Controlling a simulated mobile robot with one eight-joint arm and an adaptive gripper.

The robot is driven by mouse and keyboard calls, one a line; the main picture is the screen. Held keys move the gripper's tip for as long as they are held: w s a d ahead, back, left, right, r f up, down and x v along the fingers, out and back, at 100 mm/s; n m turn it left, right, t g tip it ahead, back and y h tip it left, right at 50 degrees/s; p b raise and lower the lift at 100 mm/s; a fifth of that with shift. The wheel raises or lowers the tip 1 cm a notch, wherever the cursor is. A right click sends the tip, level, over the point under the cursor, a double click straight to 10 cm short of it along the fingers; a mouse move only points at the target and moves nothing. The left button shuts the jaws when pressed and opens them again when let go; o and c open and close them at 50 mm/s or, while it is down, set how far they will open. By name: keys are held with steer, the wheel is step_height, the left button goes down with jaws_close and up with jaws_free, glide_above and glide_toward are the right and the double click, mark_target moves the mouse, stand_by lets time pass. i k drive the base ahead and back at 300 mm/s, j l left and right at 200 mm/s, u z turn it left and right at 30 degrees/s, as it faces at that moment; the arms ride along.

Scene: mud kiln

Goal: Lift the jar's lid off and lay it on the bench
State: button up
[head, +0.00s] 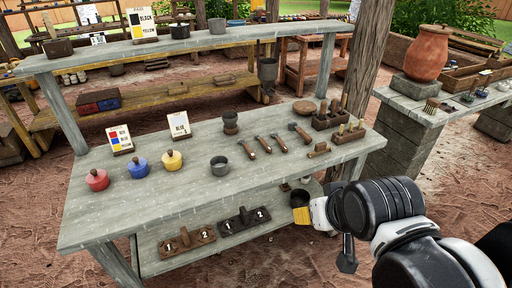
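A large terracotta jar (428,56) stands upright on a stone block on the right-hand bench (411,112). A rounded cap at its top (436,29) looks like a lid in place. My arm reaches in from the lower right, in front of the grey table's right end. The dark piece hanging below its wrist looks like part of my gripper (347,256). It is well below and to the left of the jar, touching neither jar nor lid. My wrist hides most of the gripper, so I cannot tell its opening.
The grey table (130,222) holds red (96,180), blue (137,167) and yellow (172,160) knobbed pots, cups, hammers and tool racks. A wooden post (366,70) stands between table and jar.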

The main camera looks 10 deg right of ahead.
mark_target(137, 164)
steer(key=i+j, duration=1.15)
steer(key=i+j+u, duration=0.05)
